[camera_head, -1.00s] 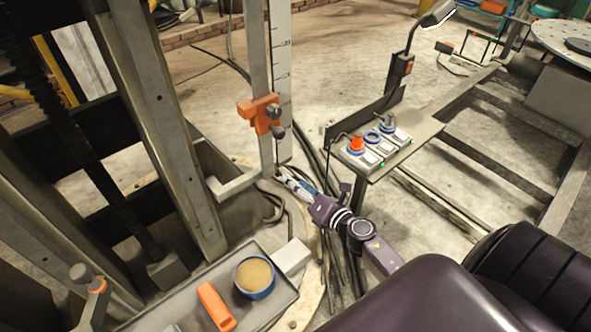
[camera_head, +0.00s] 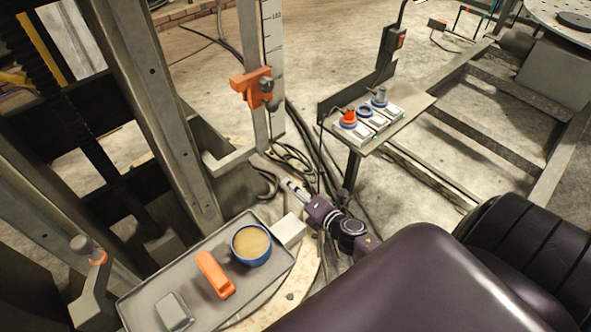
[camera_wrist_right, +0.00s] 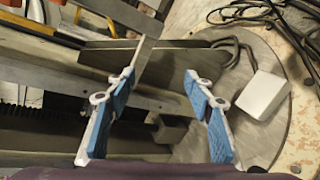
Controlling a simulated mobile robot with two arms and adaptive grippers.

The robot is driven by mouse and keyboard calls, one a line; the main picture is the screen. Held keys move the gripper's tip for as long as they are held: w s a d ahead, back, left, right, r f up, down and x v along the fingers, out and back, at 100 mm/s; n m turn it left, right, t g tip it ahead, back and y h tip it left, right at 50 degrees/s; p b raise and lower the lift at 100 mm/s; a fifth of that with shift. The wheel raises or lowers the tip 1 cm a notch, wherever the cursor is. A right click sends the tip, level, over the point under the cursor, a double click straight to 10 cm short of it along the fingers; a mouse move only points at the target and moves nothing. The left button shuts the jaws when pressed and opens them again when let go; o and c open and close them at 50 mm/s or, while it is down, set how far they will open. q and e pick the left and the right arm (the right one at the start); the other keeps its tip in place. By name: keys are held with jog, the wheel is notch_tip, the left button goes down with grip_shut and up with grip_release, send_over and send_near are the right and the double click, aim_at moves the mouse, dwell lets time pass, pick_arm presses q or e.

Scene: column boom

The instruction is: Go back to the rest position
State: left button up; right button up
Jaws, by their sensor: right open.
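My right gripper (camera_head: 288,185) is at the end of the short purple arm in the middle of the head view. It points up and left, away from my body. In the right wrist view its two blue-padded fingers (camera_wrist_right: 158,110) stand wide apart with nothing between them. In the head view the gripper is right of the steel column and above the tray's right end in the picture. My left gripper is not in view.
A grey tray (camera_head: 147,305) holds a blue-rimmed tin (camera_head: 251,244) and an orange object (camera_head: 215,274). An orange clamp (camera_head: 252,88) sits on the ruled post. A switch panel (camera_head: 398,118) stands to the right. Cables (camera_head: 302,150) hang behind the gripper.

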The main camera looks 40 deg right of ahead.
dwell(0.3)
jog(key=s+a+f+m+g, duration=0.25)
jog(key=s+f+m, duration=0.35)
jog(key=s+f, duration=0.45)
jog(key=s+a+f+m+g, duration=0.1)
jog(key=s+f+m+g, duration=0.5)
jog(key=f, duration=0.7)
jog(key=s+a+f+m+g, duration=0.1)
jog(key=s+a+f+m, duration=0.1)
jog(key=s, duration=0.7)
jog(key=s+a+f+m+g, duration=0.2)
jog(key=s+f, duration=0.3)
jog(key=s, duration=0.5)
jog(key=s+a+f+m+g, duration=0.1)
jog(key=s+a+f+m, duration=0.2)
jog(key=s, duration=0.6)
jog(key=shift+s+a+f+m, duration=0.25)
jog(key=shift+s+f+m, duration=0.1)
jog(key=shift+f+m, duration=0.4)
jog(key=shift+r+g, duration=0.1)
jog(key=shift+g, duration=0.15)
jog(key=shift+c, duration=0.5)
